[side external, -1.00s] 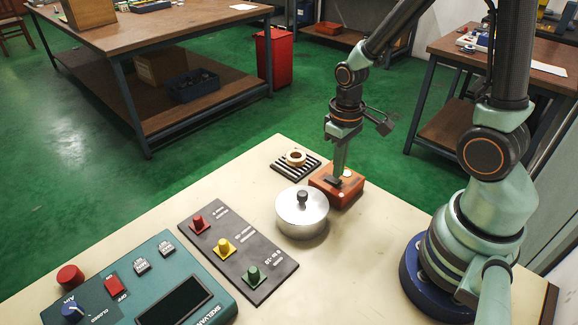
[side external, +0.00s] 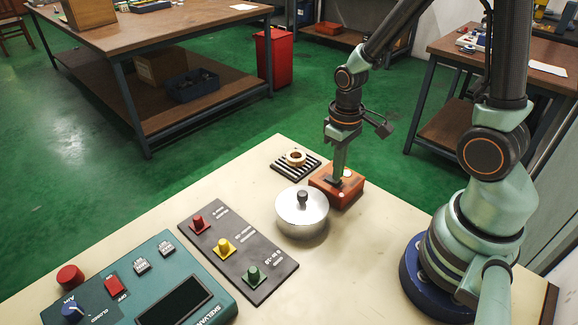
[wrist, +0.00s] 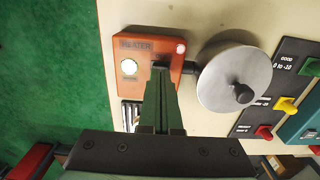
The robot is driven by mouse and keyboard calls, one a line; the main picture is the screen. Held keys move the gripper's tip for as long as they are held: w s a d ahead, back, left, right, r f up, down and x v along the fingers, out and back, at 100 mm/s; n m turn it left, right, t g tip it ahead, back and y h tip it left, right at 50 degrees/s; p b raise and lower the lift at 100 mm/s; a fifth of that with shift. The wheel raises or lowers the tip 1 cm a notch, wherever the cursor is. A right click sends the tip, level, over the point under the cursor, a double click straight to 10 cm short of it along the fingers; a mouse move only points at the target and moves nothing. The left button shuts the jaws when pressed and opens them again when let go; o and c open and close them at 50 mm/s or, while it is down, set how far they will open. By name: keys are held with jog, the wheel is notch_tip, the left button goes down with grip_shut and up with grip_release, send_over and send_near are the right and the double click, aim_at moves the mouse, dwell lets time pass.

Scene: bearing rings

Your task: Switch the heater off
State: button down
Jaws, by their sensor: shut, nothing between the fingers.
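The heater is an orange box (side external: 350,190) at the table's far edge, with its label in the wrist view (wrist: 135,45). A pale round lamp or button (wrist: 129,67) and a small pinkish light (wrist: 181,47) show on its top. My gripper (side external: 337,178) points down, shut and empty, with its tips at the box top. It also shows in the wrist view (wrist: 160,70). A dark part (side external: 331,182) sits beside the tips, probably the switch. The fingers partly hide it, so its position and any contact cannot be told.
A round metal pot (side external: 302,214) with a black knob stands close beside the heater. A slatted rack (side external: 295,167) holds a ring behind it. A dark panel (side external: 235,250) with red, yellow and green posts and a teal console (side external: 165,285) lie nearer.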

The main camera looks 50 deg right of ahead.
jog(key=shift+f, duration=0.55)
dwell(0.5)
jog(key=shift+r, duration=3.55)
jog(key=a+r+t, duration=0.3)
jog(key=r+t, duration=0.2)
jog(key=r, duration=0.8)
jog(key=shift+s+a+r+t, duration=0.15)
jog(key=shift+s+a+t, duration=0.15)
jog(key=shift+a, duration=0.1)
